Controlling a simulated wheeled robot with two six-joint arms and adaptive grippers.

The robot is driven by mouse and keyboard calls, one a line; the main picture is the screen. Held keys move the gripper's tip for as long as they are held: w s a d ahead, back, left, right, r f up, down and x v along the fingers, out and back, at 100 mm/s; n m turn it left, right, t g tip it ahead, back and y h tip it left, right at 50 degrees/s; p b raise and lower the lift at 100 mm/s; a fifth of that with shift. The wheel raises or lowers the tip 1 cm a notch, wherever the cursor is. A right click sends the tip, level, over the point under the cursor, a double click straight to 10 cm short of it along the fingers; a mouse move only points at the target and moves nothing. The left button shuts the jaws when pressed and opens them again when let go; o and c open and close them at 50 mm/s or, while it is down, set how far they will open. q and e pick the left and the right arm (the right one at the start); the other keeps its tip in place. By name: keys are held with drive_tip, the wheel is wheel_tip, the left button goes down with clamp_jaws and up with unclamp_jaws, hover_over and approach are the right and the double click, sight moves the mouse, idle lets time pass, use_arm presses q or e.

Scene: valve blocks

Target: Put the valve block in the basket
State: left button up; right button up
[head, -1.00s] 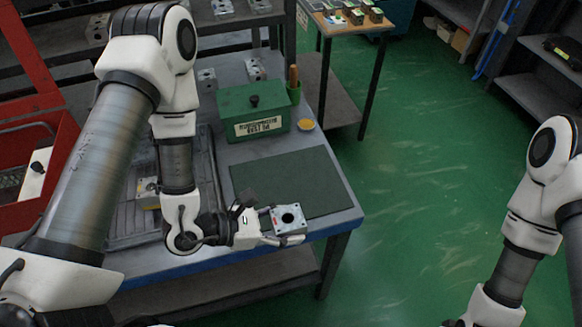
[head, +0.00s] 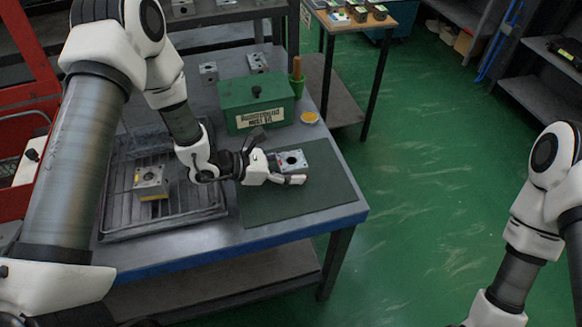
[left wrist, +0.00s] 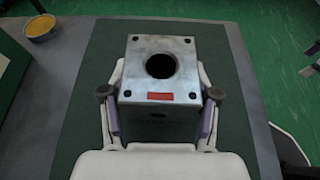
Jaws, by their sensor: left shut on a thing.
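A grey metal valve block (head: 292,158) with a dark round hole is held by my left gripper (head: 284,172), over the dark green mat (head: 262,205). In the left wrist view the block (left wrist: 160,88) sits between the two fingers, hole up, with a red label on its top face. I cannot tell whether it touches the mat. A second valve block (head: 150,178) with a yellow lower part stands in the black ribbed tray (head: 192,200).
A green box (head: 240,112) with a black knob stands behind the mat. More blocks stand at the table's back. A red frame (head: 20,85) rises at the left. The green floor at right is open.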

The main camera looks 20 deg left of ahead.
use_arm(q)
drive_tip(key=shift+f, duration=0.5)
drive_tip(key=shift+f, duration=0.15)
drive_tip(key=shift+f, duration=0.1)
drive_tip(key=o, duration=1.6)
drive_tip(key=shift+c, duration=0.2)
